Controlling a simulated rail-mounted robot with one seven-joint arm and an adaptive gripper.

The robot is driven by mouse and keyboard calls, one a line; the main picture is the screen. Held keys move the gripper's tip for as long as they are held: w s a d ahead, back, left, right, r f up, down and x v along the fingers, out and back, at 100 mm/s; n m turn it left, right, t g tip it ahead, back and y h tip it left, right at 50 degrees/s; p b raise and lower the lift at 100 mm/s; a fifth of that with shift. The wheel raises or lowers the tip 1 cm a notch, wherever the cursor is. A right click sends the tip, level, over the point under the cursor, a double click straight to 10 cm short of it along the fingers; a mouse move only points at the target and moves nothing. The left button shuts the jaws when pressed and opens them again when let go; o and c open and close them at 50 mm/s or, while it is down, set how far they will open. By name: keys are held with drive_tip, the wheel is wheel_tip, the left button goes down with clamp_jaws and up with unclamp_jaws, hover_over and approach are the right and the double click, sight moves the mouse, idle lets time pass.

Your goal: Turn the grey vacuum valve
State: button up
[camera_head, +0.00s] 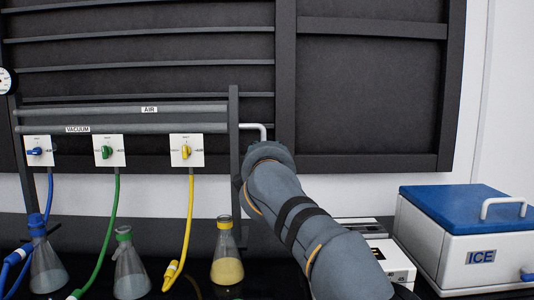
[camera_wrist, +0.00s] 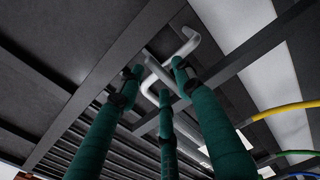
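No part is clearly marked as a grey vacuum valve. A pale grey bent pipe or handle (camera_head: 262,127) sticks out at the right end of the pipe labelled VACUUM (camera_head: 120,128). In the wrist view the pale bent piece (camera_wrist: 190,43) lies at the fingertips. My gripper (camera_wrist: 160,75) has three green fingers spread apart around and below this piece. I cannot tell whether any finger touches it. In the head view my arm hides the gripper, just below the bent piece.
Blue (camera_head: 35,151), green (camera_head: 106,152) and yellow (camera_head: 186,151) valves sit left on white plates, with hoses hanging below. Several flasks stand on the dark bench, including one with yellow liquid (camera_head: 227,271). A blue-lidded ICE box (camera_head: 480,257) is at right. A dark upright post (camera_head: 234,150) is close to my arm.

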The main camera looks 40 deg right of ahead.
drive_tip(key=shift+s+a, duration=0.1)
drive_tip(key=shift+a, duration=0.05)
drive_tip(key=v, duration=1.1)
drive_tip(key=shift+s+a, duration=0.2)
drive_tip(key=shift+s, duration=0.1)
idle(0.7)
drive_tip(key=x, duration=1.1)
idle(0.3)
drive_tip(key=shift+w+d+f, duration=0.1)
idle(0.7)
drive_tip(key=shift+v, duration=5.7)
drive_tip(key=x, duration=1.2)
